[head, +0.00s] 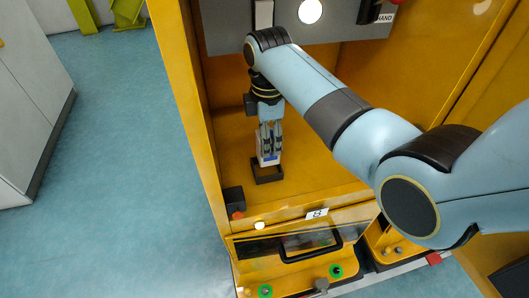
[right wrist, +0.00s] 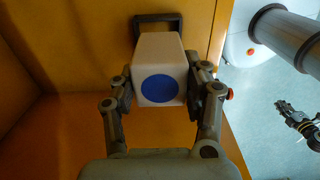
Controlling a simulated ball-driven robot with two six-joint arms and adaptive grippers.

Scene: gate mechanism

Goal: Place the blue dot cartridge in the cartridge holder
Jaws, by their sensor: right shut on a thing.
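The blue dot cartridge (right wrist: 146,52) is a white block with a round blue dot on the end that faces the right wrist camera. My right gripper (right wrist: 158,90) is shut on it, one finger on each side. In the head view the gripper (head: 270,143) points down inside the yellow cabinet, with a little of the white cartridge (head: 264,158) showing between its fingers. The cartridge holder (head: 268,180) is a dark square frame on the cabinet floor, just below the cartridge. It also shows behind the cartridge in the right wrist view (right wrist: 157,18). I cannot tell whether they touch.
Yellow cabinet walls (head: 187,95) stand close on the left and behind. A dark block with an orange button (head: 235,202) sits at the front left. A panel with a black handle (head: 312,250) is at the front. What looks like my left gripper (right wrist: 298,120) shows small at the right.

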